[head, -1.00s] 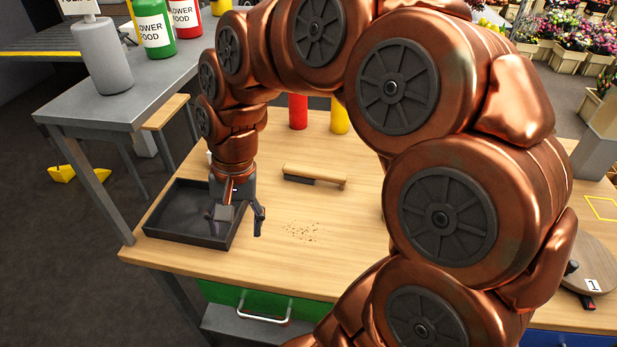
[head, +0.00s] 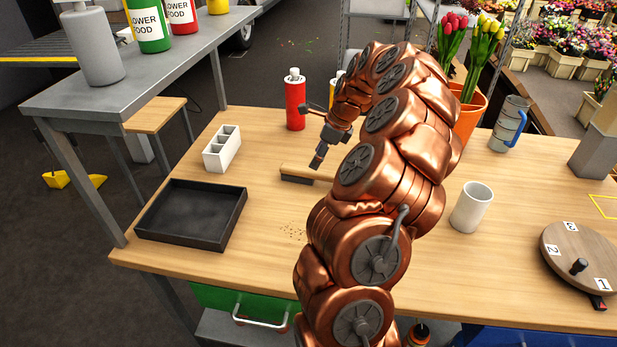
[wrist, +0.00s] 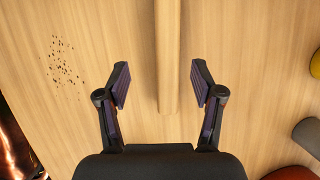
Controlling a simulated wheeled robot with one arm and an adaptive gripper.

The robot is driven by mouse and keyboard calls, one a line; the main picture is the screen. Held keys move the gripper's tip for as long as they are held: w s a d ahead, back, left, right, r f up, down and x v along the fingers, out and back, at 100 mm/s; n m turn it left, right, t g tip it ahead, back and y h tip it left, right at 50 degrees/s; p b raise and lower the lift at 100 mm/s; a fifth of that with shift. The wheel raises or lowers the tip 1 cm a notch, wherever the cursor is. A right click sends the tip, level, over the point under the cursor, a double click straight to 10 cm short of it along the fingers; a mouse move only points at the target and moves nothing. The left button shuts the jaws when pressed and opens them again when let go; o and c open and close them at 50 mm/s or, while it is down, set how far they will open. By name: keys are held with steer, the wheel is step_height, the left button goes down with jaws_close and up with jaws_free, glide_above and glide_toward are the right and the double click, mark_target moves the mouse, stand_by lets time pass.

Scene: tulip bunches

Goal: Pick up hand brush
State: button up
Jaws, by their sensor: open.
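The hand brush (head: 297,174) lies on the wooden table, a long light-wood bar with dark bristles under its left part. In the head view its right part is hidden behind my arm. In the wrist view its wooden handle (wrist: 168,55) runs down from the top edge and ends between my fingers. My gripper (wrist: 160,80) is open and empty, with one finger on each side of the handle and a gap on both sides. In the head view my gripper (head: 317,161) points down just over the brush. Its height above the handle is hard to judge.
Brown crumbs (head: 291,232) lie in front of the brush. A black tray (head: 238,222) and white divided box (head: 222,150) stand left. A red bottle (head: 295,105) stands behind. A white mug (head: 470,208), orange pot (head: 468,118) and round turntable (head: 578,250) are right.

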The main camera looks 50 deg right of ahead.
mark_target(309, 169)
steer(key=shift+d+f, duration=0.15)
steer(key=shift+f, duration=0.15)
steer(key=shift+w+d+p+x, duration=0.15)
steer(key=shift+p+x, duration=0.15)
steer(key=shift+x, duration=0.9)
steer(key=shift+w+p+x, duration=0.15)
steer(key=shift+p+x, duration=0.15)
steer(key=shift+x, duration=0.85)
steer(key=shift+w+d+p+x, duration=0.15)
steer(key=shift+p+x, duration=0.15)
steer(key=shift+x, duration=0.9)
steer(key=shift+a+r, duration=0.1)
steer(key=shift+c, duration=0.2)
jaws_close()
steer(key=shift+r, duration=0.1)
steer(key=shift+s+r+b, duration=0.1)
steer(key=shift+r+b, duration=0.45)
steer(key=shift+r, duration=1.1)
steer(key=s+a+b, duration=0.1)
steer(key=s+a, duration=0.1)
steer(key=s, duration=0.3)
steer(key=s+a+r+b, duration=0.1)
steer(key=s+a, duration=0.1)
steer(key=s, duration=0.2)
steer(key=s+a+b, duration=0.1)
steer(key=s+a, duration=0.1)
steer(key=s, duration=0.3)
steer(key=shift+s+r, duration=0.25)
steer(key=shift+s, duration=0.1)
